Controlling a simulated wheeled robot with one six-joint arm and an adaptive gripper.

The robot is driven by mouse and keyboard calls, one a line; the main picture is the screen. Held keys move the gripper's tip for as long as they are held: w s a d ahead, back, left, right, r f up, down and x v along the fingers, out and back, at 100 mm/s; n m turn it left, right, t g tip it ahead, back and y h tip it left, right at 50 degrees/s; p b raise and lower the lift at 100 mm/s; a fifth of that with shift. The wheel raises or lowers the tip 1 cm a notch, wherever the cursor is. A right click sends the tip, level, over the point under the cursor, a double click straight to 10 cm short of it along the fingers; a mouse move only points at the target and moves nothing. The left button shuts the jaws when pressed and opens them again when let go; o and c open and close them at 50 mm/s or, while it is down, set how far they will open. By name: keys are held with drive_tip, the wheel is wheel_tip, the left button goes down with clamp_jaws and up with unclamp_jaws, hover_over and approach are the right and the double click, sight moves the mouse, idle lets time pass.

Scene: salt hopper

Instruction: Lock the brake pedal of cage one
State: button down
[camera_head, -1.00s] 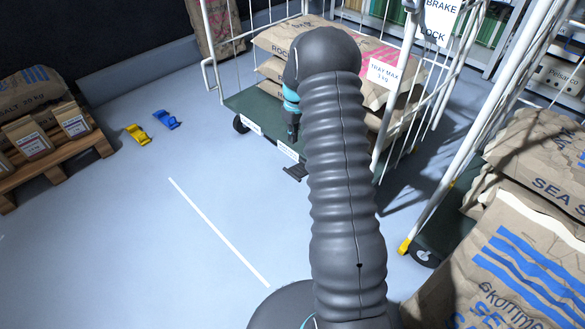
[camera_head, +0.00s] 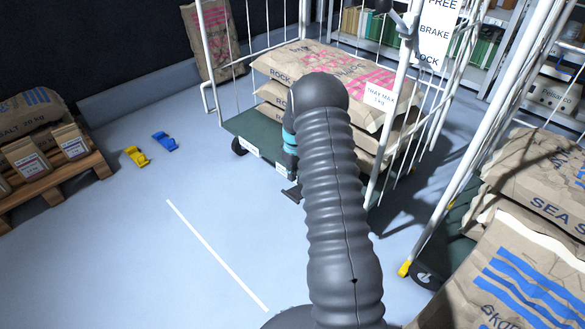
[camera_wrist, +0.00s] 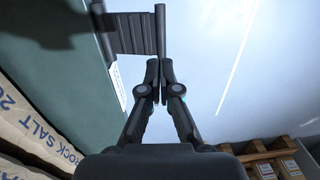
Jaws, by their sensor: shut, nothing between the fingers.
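A roll cage with white bars and a green deck (camera_head: 245,128) stands at the upper middle of the head view, loaded with rock salt sacks. Its dark brake pedal (camera_head: 291,194) sticks out low at the deck's front edge. In the wrist view the pedal (camera_wrist: 133,33) is a ribbed black plate beside the green deck (camera_wrist: 60,85). My gripper (camera_wrist: 159,68) is shut and empty, its fingertips close to the pedal's near edge; I cannot tell whether they touch. In the head view my arm partly hides the gripper, which points down above the pedal. The cage number is not readable.
A sign (camera_head: 436,30) reading FREE, BRAKE, LOCK hangs on the cage. A second cage with a yellow part (camera_head: 404,269) at its wheel and sea salt sacks (camera_head: 535,180) stand at right. Blue (camera_head: 165,141) and yellow (camera_head: 136,156) objects lie on open floor at left.

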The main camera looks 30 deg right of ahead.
sight(291, 195)
drive_tip(key=f, duration=0.8)
drive_tip(key=shift+s+a, duration=0.1)
drive_tip(key=shift+a, duration=0.15)
drive_tip(key=shift+d, duration=0.1)
